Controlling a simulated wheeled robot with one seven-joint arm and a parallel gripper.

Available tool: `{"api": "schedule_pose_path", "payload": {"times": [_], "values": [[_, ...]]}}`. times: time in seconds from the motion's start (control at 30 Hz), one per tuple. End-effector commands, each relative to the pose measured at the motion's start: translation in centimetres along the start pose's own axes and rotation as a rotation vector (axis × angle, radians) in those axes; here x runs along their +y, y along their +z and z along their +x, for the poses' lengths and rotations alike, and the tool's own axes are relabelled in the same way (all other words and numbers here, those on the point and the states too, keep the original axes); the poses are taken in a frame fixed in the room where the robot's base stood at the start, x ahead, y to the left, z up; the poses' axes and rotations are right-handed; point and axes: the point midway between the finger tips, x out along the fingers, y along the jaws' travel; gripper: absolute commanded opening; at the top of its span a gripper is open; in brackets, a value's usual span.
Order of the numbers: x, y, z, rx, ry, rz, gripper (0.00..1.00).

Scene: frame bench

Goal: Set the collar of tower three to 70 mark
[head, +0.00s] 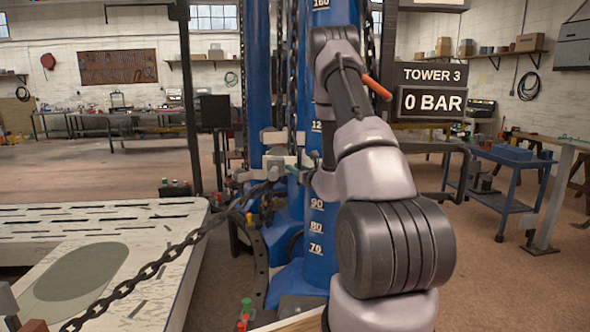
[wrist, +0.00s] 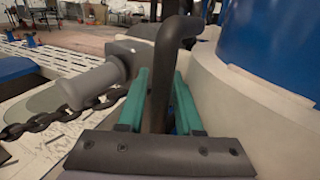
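Tower three is the blue column (head: 319,232) with white marks; 90, 80 and 70 show on its lower part. Its pale grey collar (head: 275,164) sits around the column well above the 90 mark, partly hidden by my arm; its curved side fills the right of the wrist view (wrist: 255,120). A dark bent handle (wrist: 162,75) stands up beside it. My gripper (wrist: 162,85) has its teal fingers on either side of this handle and appears shut on it. In the head view, my gripper (head: 302,172) is small beside the collar. A grey cylindrical knob (wrist: 95,82) is to the left.
A sign (head: 433,88) reads "TOWER 3, 0 BAR". A dark chain (head: 150,270) runs from near the collar across the pale slotted bench (head: 165,215) at left. A blue cart (head: 505,180) stands at right. Open floor lies right of the tower.

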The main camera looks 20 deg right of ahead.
Motion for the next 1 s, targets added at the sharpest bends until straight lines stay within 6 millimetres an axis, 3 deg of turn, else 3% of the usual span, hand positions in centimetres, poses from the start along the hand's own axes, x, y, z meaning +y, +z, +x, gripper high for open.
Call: {"api": "schedule_pose_path", "payload": {"times": [0.03, 0.1, 0.13, 1.0], "values": [[0.00, 0.00, -0.01, 0.000, 0.000, 0.000, 0.34], [0.00, 0.00, -0.02, 0.000, 0.000, 0.000, 0.07], [-0.01, 0.00, -0.03, 0.000, 0.000, 0.000, 0.00], [-0.02, -0.01, -0.07, 0.000, 0.000, 0.000, 0.00]]}}
